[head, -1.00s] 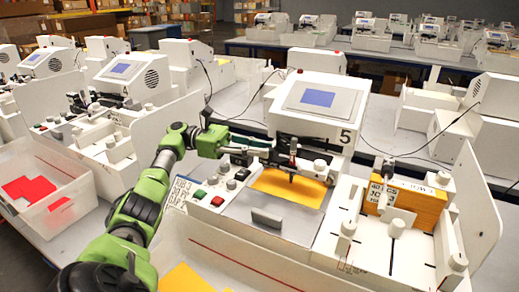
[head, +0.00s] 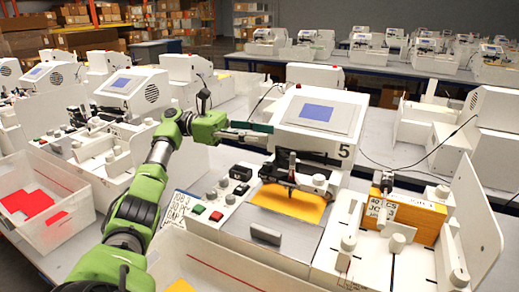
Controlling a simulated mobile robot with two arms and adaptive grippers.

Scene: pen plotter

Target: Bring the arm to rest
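My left arm comes in from the lower left, and its gripper (head: 262,137) is level with the left side of plotter 5's head, above the button panel. The fingers are small and seen side-on, so I cannot tell whether they are open or touch the housing. No held object shows. Plotter 5 (head: 320,112) has a blue screen and a pen holder (head: 292,168) over an orange sheet (head: 290,202) on its bed. My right gripper is not in view.
A pale bin (head: 75,228) with red sheets stands at the left. Right of the plotter, an orange stack (head: 415,218) stands in a white rack (head: 375,262) with a tall side panel (head: 476,200). The button panel (head: 215,203) lies below my gripper. More plotters fill the tables behind.

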